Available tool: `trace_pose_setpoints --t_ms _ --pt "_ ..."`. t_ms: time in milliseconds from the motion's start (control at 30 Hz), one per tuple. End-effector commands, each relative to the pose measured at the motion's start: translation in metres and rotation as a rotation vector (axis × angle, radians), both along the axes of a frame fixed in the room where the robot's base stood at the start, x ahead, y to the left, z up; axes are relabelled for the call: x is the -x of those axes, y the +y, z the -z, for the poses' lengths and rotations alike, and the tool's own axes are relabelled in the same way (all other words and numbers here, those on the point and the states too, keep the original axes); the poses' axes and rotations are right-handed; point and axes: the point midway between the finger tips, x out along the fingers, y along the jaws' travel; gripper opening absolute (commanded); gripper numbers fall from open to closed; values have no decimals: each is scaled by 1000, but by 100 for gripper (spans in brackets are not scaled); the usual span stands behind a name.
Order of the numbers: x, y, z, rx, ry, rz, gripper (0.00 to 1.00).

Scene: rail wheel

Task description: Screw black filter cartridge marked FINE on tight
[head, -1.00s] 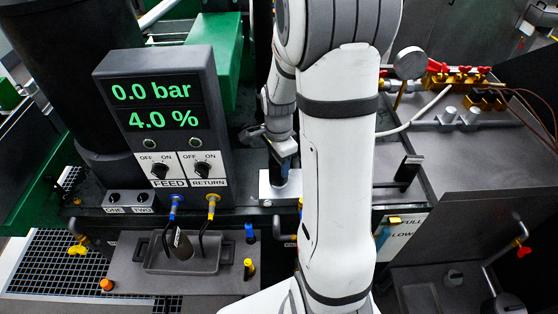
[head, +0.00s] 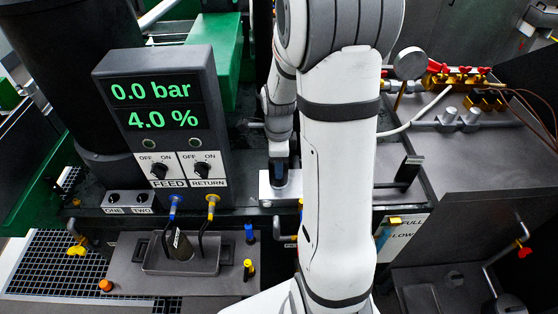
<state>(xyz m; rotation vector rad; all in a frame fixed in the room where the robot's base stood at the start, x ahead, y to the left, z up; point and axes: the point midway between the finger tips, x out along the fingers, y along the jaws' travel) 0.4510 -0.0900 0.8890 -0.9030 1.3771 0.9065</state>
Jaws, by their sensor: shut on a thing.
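My gripper (head: 280,158) points down at the white mounting block (head: 267,190), just right of the display panel. It is shut on a dark upright cylinder (head: 281,177), which looks like the black filter cartridge. The cylinder stands at the block, but I cannot tell how far it is seated. No FINE marking is readable on it. My arm hides part of the area to its right. Another dark cylinder (head: 181,246) with a small white label leans in the grey tray (head: 212,268); its label is too small to read.
The panel (head: 160,135) reads 0.0 bar and 4.0 %, with FEED and RETURN knobs. Blue and yellow hose fittings (head: 212,199) sit below it. A gauge (head: 410,63) and red-handled valves (head: 455,72) stand at right. A black handle (head: 408,172) rises right of my arm.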

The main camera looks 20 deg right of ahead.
Motion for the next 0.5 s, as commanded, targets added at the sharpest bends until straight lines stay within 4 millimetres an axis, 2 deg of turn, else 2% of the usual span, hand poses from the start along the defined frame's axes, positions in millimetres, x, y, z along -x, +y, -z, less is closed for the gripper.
trace_pose_setpoints --t_ms 133,167,433,500 --pt "-4 -1 -5 3 -14 108 22" --pt "-4 -1 -5 3 -14 104 54" --pt "-2 -1 -2 1 -7 100 76" --pt "-2 -1 -2 2 -6 99 77"
